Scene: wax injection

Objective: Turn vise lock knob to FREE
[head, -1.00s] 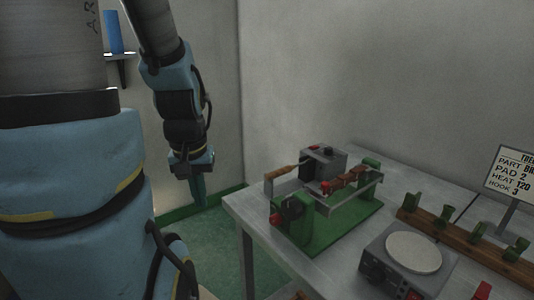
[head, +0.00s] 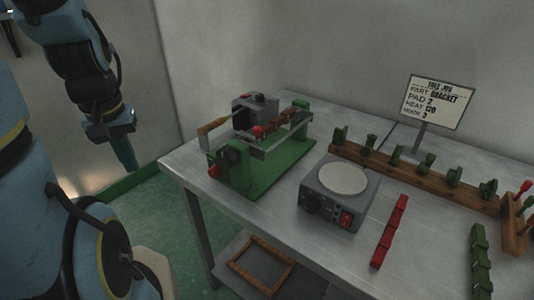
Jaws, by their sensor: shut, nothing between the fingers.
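The green wax injection machine (head: 265,172) stands on the back left part of the metal table. A round black knob (head: 229,155) is on its near left end, with a small red knob (head: 213,171) beside it. Another red part (head: 257,131) sits by the metal clamp rails. I cannot tell which of these is the vise lock knob, and no FREE marking is readable. My gripper (head: 126,158) hangs fingers down, shut and empty, left of the table and apart from the machine.
A grey heater with a round pale plate (head: 343,178) stands right of the machine. A wooden rack (head: 413,172) holds several green pieces. A job sign (head: 437,101) stands behind it. Red (head: 388,232) and green (head: 480,262) strips lie in front. A wooden frame (head: 261,264) rests on the lower shelf.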

